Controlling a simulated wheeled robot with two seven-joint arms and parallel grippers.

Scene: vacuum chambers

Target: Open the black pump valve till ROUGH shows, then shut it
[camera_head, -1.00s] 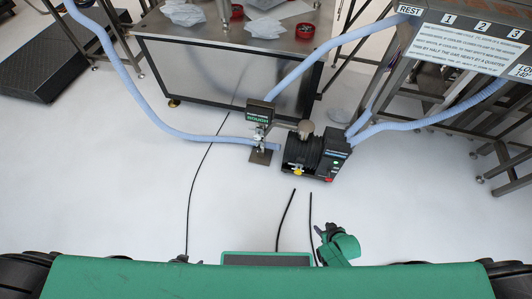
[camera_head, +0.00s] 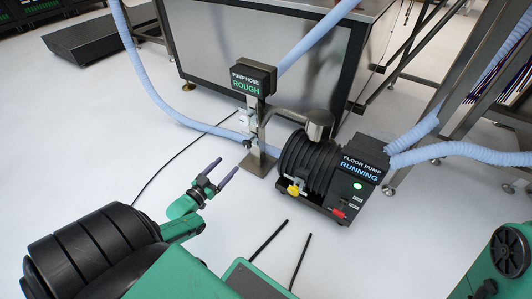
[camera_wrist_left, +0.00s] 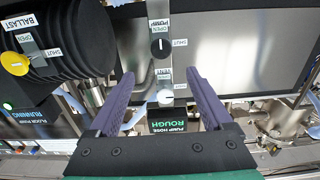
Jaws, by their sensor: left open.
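The black pump valve knob (camera_wrist_left: 159,44) sits on a plate marked PUMP, OPEN and SHUT in the left wrist view. Its white mark looks in line with OPEN. A white vent knob (camera_wrist_left: 165,97) is beside it. The pump hose sign (camera_head: 247,83) reads ROUGH in green on top of the post; it also shows in the left wrist view (camera_wrist_left: 180,140). My left gripper (camera_head: 228,165) has purple fingers, open and empty, to the left of the post in the head view. In the wrist view the black knob lies beyond the fingertips (camera_wrist_left: 160,73), untouched. My right gripper is out of view.
The floor pump (camera_head: 325,170) stands right of the post; its display reads RUNNING. It has a yellow ballast knob (camera_head: 294,190). Blue hoses (camera_head: 160,95) run to the post and pump. A steel table (camera_head: 270,55) stands behind.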

